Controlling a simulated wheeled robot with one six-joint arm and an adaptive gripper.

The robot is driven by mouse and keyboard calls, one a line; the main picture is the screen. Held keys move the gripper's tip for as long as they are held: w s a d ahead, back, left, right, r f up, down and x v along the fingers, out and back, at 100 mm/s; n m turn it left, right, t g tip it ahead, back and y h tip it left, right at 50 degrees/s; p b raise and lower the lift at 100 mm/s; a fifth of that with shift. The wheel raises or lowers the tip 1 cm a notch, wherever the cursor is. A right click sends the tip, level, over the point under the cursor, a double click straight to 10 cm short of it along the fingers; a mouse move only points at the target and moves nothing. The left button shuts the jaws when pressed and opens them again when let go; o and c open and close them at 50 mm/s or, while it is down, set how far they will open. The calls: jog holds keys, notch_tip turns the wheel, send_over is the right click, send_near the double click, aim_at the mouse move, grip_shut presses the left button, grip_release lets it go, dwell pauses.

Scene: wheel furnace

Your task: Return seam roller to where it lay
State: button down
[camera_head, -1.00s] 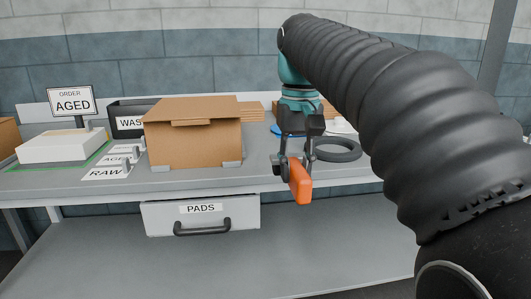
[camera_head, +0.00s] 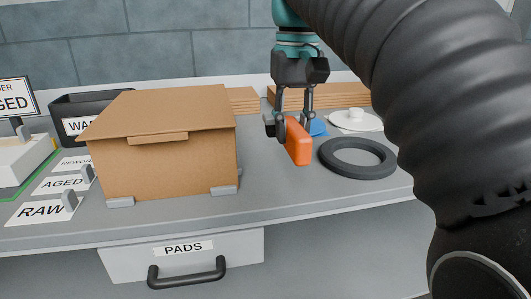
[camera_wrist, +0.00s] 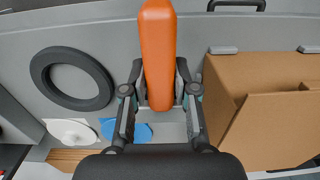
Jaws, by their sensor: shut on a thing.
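The seam roller shows as an orange handle (camera_head: 297,142). My gripper (camera_head: 288,122) is shut on it and holds it between the box and the black ring. In the wrist view the orange handle (camera_wrist: 158,55) runs up between the fingers, over the grey worktop. Its roller end cannot be made out. A blue flat piece (camera_head: 317,127) lies behind it, partly hidden by the gripper; it also shows in the wrist view (camera_wrist: 138,132). I cannot tell whether the handle touches the worktop.
A cardboard box (camera_head: 165,145) stands left of my gripper, held by grey corner blocks. A black ring (camera_head: 357,158) lies right, with a white disc (camera_head: 356,121) behind it. Wooden boards (camera_head: 330,97) are at the back. A PADS drawer (camera_head: 190,258) is below the worktop's front edge.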

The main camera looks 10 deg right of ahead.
jog(key=w+f, duration=0.2)
jog(key=w, duration=0.1)
jog(key=w+f, duration=0.2)
jog(key=w, duration=0.2)
jog(key=w+d+f, duration=0.1)
jog(key=w+f, duration=0.1)
jog(key=w, duration=0.1)
jog(key=shift+w+f, duration=0.25)
jog(key=shift+w, duration=0.1)
jog(key=shift+f+b, duration=0.3)
jog(key=shift+f, duration=1.75)
jog(key=shift+f, duration=0.1)
jog(key=c, duration=0.9)
grip_release()
notch_tip(320, 180, up, 12)
jog(key=shift+w+r+p, duration=0.1)
jog(key=shift+p, duration=0.65)
